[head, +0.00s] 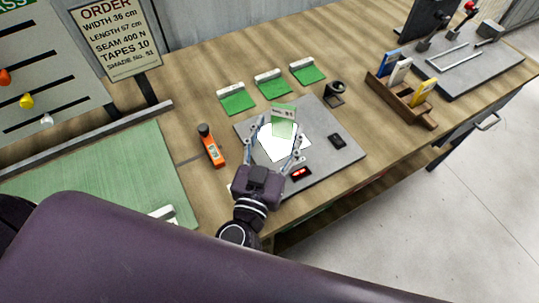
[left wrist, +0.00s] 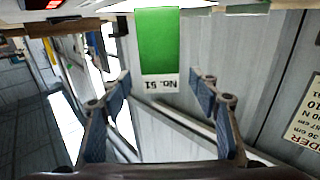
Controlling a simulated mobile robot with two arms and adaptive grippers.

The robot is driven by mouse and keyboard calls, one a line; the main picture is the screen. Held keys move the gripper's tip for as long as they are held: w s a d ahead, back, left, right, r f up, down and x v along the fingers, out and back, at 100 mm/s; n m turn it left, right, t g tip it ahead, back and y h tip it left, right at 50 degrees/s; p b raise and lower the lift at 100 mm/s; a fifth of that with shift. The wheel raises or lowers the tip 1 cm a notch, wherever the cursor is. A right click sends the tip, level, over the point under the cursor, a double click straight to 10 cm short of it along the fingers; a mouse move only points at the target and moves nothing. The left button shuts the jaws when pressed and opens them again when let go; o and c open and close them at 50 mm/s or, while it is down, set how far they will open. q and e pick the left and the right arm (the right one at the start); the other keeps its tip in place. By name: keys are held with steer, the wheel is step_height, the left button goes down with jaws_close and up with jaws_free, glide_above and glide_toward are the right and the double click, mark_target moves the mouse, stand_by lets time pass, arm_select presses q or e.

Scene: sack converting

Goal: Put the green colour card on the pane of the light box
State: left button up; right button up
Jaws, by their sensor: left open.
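The green colour card (head: 283,127) is at the lit white pane (head: 272,150) of the light box (head: 330,160), towards its far side. Its pale label reads "No. 51". In the left wrist view the card (left wrist: 157,40) shows upside down, its green end at the picture's top edge. It looks raised from the pane; I cannot tell whether its lower edge touches. My left gripper (head: 279,137) is open over the pane, its fingers on both sides of the card. In the left wrist view the fingers (left wrist: 162,85) stand apart from it. My right gripper is not in view.
Several green cards with white tops, one of them here (head: 273,85), lie behind the light box. An orange tool (head: 211,146) stands left of it. A black round item (head: 335,92) and a wooden rack (head: 405,103) stand to the right. A green mat (head: 100,180) covers the left.

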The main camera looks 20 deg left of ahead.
arm_select(q)
steer(key=s+b, duration=0.3)
steer(key=s, duration=0.3)
steer(key=shift+s+f, duration=0.15)
steer(key=shift+s, duration=0.6)
steer(key=shift+r, duration=0.2)
steer(key=shift+f, duration=0.1)
